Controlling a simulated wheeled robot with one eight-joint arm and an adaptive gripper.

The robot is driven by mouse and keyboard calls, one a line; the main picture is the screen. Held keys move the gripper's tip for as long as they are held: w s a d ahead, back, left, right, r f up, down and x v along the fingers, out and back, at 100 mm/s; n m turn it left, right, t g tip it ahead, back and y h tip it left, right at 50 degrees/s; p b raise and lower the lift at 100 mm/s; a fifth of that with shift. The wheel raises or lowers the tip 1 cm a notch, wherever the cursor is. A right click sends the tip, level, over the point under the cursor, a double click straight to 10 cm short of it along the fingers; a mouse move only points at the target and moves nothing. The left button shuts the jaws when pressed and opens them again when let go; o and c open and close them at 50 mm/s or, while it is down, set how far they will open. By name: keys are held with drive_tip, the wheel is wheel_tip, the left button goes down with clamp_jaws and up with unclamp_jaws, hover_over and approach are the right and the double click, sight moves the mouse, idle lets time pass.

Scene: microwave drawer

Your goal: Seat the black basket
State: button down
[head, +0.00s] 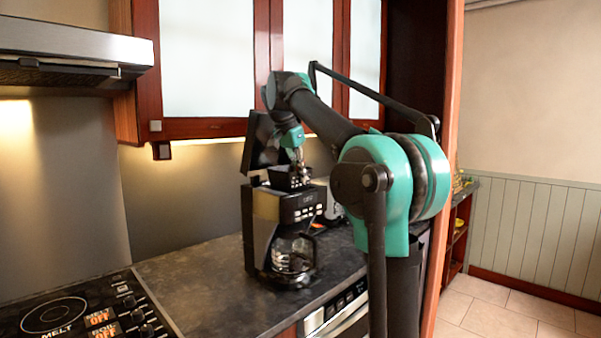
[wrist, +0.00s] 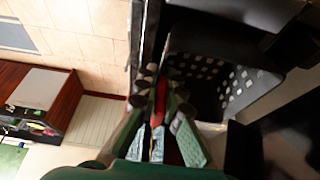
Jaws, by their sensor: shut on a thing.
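The black basket (head: 284,181) is at the top of the black and silver coffee maker (head: 284,215), under its raised lid (head: 262,143). In the wrist view the basket (wrist: 225,85) shows its perforated inner wall, right of my fingers. My gripper (head: 303,174) points down over the coffee maker and is shut on the basket's near edge; its fingertips (wrist: 163,82) also show in the wrist view. I cannot tell whether the basket touches the holder below it. A glass carafe (head: 293,253) stands in the lower part of the coffee maker.
The coffee maker stands on a dark counter (head: 205,285). A cooktop (head: 85,315) lies to the left, and wall cabinets (head: 215,60) hang behind and above. A grey appliance (head: 333,208) is close on the right. The counter left of the coffee maker is clear.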

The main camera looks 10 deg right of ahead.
drive_tip(key=shift+f, duration=1.05)
drive_tip(key=c, duration=1.6)
unclamp_jaws()
drive_tip(key=v, duration=1.2)
drive_tip(key=shift+f, duration=0.1)
